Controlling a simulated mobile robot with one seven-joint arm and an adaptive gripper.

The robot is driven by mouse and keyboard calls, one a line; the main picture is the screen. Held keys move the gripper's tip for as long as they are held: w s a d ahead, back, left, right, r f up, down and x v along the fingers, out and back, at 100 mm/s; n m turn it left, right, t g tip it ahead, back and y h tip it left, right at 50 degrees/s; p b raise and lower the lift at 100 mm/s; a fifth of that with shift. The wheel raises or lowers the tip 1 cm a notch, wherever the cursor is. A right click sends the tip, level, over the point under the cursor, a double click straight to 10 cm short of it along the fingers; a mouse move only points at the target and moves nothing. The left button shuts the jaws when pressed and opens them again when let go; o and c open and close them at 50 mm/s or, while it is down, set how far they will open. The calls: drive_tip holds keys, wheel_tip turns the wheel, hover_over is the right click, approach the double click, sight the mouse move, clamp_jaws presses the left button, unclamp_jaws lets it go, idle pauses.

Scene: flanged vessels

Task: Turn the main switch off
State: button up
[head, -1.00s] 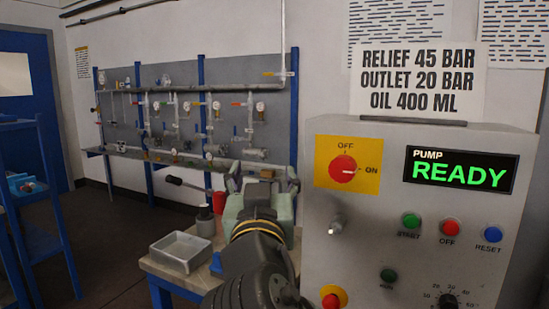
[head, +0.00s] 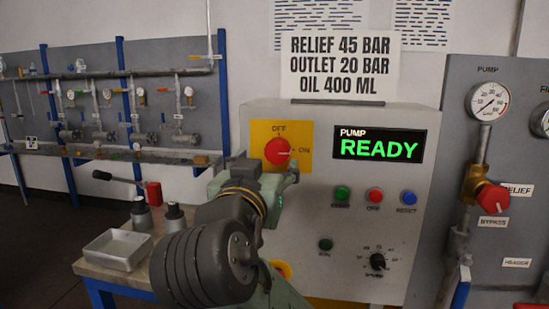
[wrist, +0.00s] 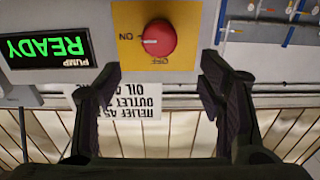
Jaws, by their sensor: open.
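The main switch is a red round knob (head: 277,151) on a yellow plate (head: 306,130) at the upper left of the grey pump cabinet (head: 262,112). Its pale mark points at ON, and OFF is printed above it. My gripper (head: 267,167) is open in front of the cabinet, just below the knob in the head view. In the upside-down wrist view the knob (wrist: 159,39) lies beyond the gap between my open, empty fingers (wrist: 159,66). The fingers look apart from it. The display (head: 381,147) reads PUMP READY.
Green, red and blue buttons (head: 375,196) and a black dial (head: 378,261) sit right of and below the knob. A sign (head: 338,66) stands on the cabinet. A gauge panel (head: 520,130) is at right. A bench with a metal tray (head: 117,250) is at left.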

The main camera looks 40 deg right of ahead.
sight(276, 153)
drive_tip(key=x, duration=0.2)
drive_tip(key=p+x, duration=0.1)
drive_tip(key=x, duration=0.2)
drive_tip(key=p+x, duration=0.1)
drive_tip(key=x, duration=0.1)
drive_tip(key=shift+d+f, duration=0.15)
drive_tip(key=shift+f, duration=0.15)
drive_tip(key=shift+x, duration=0.8)
drive_tip(key=shift+f, duration=0.1)
drive_tip(key=shift+c, duration=0.2)
drive_tip(key=c, duration=1.1)
